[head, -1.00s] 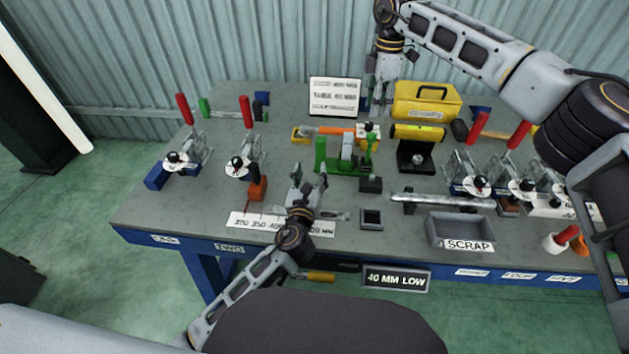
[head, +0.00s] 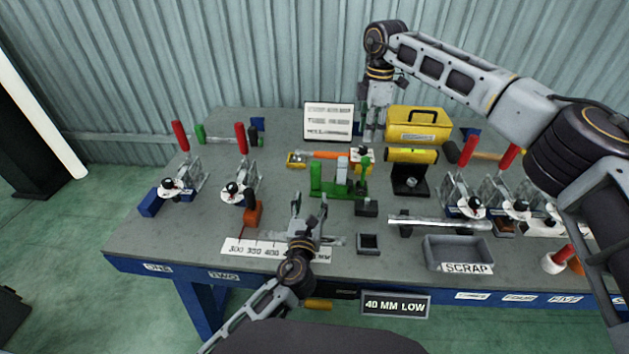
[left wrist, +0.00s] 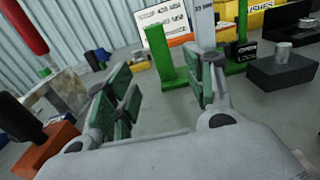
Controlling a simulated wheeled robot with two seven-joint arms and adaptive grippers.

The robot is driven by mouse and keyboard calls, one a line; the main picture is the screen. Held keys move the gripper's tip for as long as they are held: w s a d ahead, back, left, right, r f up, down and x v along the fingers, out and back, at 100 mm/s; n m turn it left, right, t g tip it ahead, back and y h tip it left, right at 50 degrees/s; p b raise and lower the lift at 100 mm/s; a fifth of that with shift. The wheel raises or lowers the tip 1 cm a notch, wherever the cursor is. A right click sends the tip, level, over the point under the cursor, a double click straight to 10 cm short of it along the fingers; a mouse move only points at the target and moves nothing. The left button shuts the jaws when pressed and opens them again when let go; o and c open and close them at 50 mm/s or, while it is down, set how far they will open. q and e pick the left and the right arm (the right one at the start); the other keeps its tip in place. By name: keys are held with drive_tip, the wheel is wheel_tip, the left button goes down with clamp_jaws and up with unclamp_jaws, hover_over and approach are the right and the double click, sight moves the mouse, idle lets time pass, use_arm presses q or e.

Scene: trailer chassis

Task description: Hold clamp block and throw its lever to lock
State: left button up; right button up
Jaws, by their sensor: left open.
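Two toggle clamps stand at the left of the bench, a far-left clamp (head: 186,180) and a second clamp (head: 243,183). Each has an upright red lever, the far-left lever (head: 180,136) and the second lever (head: 241,138). An orange block (head: 253,214) sits in front of the second clamp; an orange block with a black knob also shows in the left wrist view (left wrist: 46,152). My left gripper (head: 311,203) is open and empty, right of the orange block and before a green fixture (head: 330,183). My right gripper (head: 373,132) points down behind the fixture; its jaws are unclear.
More clamps (head: 468,195) stand at the right. A scrap tray (head: 458,253), a scale strip (head: 275,250), a metal bar (head: 440,222) and a small dark tray (head: 368,244) lie near the front. A yellow toolbox (head: 418,125) and a sign (head: 328,121) stand behind. The left front is clear.

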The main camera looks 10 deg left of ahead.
sight(315, 177)
use_arm(q)
drive_tip(key=shift+w, duration=6.45)
drive_tip(key=shift+c, duration=0.4)
